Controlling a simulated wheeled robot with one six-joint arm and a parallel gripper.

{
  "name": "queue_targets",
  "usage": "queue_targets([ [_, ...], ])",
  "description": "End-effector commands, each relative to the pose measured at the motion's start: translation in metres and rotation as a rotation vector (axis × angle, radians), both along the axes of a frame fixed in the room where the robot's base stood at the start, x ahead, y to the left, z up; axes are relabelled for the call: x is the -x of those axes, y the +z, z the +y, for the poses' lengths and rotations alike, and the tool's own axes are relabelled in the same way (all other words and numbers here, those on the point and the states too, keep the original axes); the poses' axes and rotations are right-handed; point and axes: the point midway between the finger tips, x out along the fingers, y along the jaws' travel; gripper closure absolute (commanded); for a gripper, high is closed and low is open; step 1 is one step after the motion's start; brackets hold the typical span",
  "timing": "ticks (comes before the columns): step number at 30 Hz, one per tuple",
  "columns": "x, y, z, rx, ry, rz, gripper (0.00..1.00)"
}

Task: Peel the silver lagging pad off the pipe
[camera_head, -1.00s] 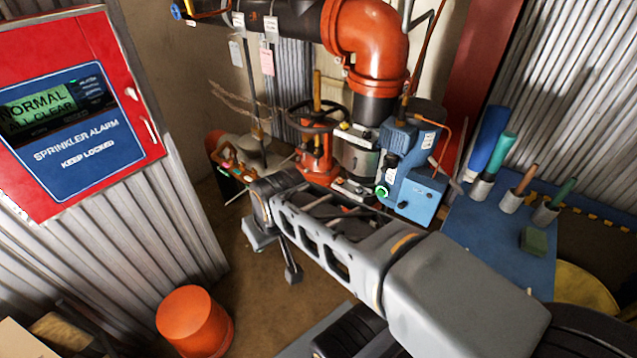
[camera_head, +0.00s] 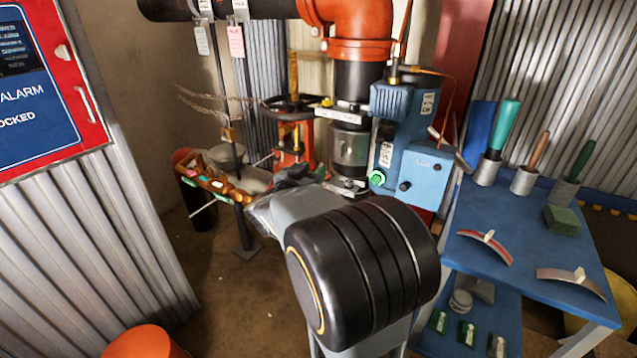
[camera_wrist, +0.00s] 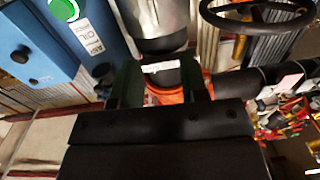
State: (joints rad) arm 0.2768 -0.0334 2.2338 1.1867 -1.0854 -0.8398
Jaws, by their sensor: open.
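The silver lagging pad (camera_head: 349,146) is wrapped around the upright pipe, below a dark pipe section and beside the blue box. The silver surface also shows at the top of the wrist view (camera_wrist: 150,18), which looks upside down. My gripper (camera_wrist: 160,82) is open, its two dark fingers apart. A dark band with a white label shows between them; the silver lies beyond the fingertips in the picture. I cannot tell how far off it is, and I see no contact.
The blue box (camera_head: 412,150) with a green button stands close to the pipe's right. A handwheel valve (camera_head: 291,115) stands to its left. A blue table (camera_head: 520,250) at the right holds tool pots and curved pieces. An orange bucket (camera_head: 145,343) is on the floor at bottom left.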

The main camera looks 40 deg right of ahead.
Motion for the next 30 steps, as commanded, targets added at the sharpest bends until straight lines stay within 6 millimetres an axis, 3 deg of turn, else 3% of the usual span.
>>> queue_targets([
  [5,0.001,-0.005,-0.020,0.009,-0.045,0.006,0.60],
  [21,-0.026,-0.005,-0.108,0.009,-0.041,0.005,0.60],
  [30,-0.034,-0.003,-0.131,0.009,-0.038,0.005,0.60],
])
